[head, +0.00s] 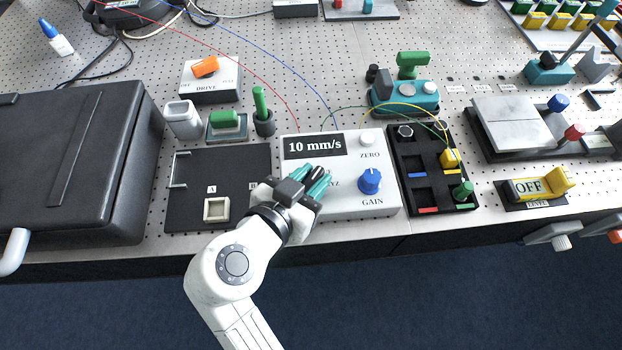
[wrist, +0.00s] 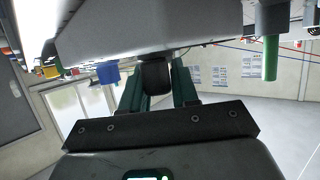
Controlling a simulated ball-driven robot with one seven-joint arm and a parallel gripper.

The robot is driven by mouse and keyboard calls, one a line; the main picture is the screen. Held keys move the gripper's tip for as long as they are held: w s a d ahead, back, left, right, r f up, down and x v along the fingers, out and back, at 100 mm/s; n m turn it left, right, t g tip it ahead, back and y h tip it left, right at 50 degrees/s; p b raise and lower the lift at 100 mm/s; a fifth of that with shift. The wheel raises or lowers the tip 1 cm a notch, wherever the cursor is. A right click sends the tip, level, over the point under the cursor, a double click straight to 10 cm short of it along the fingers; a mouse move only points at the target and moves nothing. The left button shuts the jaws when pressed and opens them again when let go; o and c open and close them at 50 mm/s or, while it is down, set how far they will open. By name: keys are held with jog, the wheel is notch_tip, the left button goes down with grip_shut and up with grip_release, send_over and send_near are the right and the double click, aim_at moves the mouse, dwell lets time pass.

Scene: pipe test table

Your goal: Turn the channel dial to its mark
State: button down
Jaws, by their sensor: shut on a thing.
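The wrist view shows the same black dial (wrist: 155,76) between both fingers of my gripper (wrist: 158,88), close under the box face (wrist: 150,30). My gripper is shut on the dial. The dial's pointer and mark are hidden by the fingers; only part of its label shows.
Left of the box lie a black panel (head: 190,200) with a white square ring and a large black case (head: 70,165). Right of it stand a black tray (head: 432,190) with colored plugs and a yellow OFF switch (head: 530,187). Thin wires cross behind the box.

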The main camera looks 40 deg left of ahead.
jog(key=shift+f+h, duration=0.1)
jog(key=shift+h, duration=0.3)
jog(key=c, duration=0.9)
grip_release()
jog(key=shift+m, duration=0.3)
jog(key=shift+c, duration=0.2)
jog(key=b+v, duration=0.1)
jog(key=v, duration=1)
jog(key=shift+w+d, duration=0.1)
